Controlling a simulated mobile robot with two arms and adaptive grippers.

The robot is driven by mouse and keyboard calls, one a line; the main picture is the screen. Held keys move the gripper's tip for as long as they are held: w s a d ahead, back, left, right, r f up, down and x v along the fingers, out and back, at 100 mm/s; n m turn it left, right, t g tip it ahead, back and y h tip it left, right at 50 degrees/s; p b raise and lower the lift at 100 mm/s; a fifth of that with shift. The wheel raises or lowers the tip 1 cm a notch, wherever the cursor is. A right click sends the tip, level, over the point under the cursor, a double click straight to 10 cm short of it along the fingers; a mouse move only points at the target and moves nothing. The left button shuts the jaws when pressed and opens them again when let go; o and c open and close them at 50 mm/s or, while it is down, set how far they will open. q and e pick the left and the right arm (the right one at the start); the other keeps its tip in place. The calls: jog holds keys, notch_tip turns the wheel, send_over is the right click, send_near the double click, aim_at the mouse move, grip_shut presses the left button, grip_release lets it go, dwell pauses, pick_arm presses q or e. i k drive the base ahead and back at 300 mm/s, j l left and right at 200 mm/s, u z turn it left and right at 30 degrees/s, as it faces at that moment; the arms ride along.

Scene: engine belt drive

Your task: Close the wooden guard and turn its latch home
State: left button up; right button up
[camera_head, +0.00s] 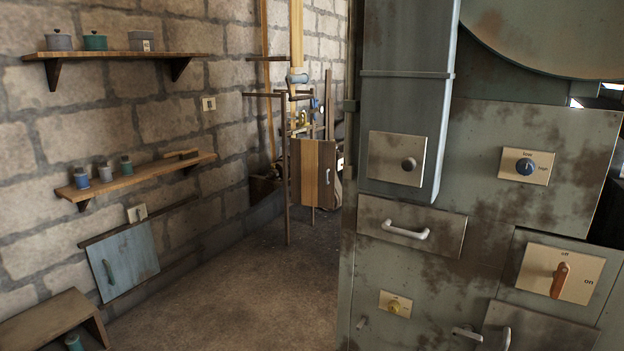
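The wooden guard (312,173) shows in the head view, at some distance beyond the large metal cabinet. It looks like an upright panel of light and dark brown boards with a small pale handle (327,177). It hangs in a frame of dark posts (287,190). How far open it stands is hard to tell from here. I cannot make out its latch for certain; the cabinet edge hides what lies to the right. Neither of my grippers is in view.
A rusty green metal cabinet (400,280) with handles and switches fills the near right. Two wall shelves (125,55), (140,178), a blue hatch (123,262) and a low wooden bench (45,318) are at left. The floor (250,285) between is clear.

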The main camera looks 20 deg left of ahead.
aim_at(313, 161)
jog(key=i+j+u, duration=0.6)
jog(key=i+u, duration=0.15)
jog(key=i+j+u, duration=0.3)
jog(key=i+u, duration=0.2)
jog(key=i, duration=0.15)
jog(key=i+u, duration=0.45)
jog(key=i, duration=0.25)
jog(key=i+z, duration=0.7)
jog(key=i+j+z, duration=0.2)
jog(key=i+z, duration=0.15)
jog(key=i, duration=0.05)
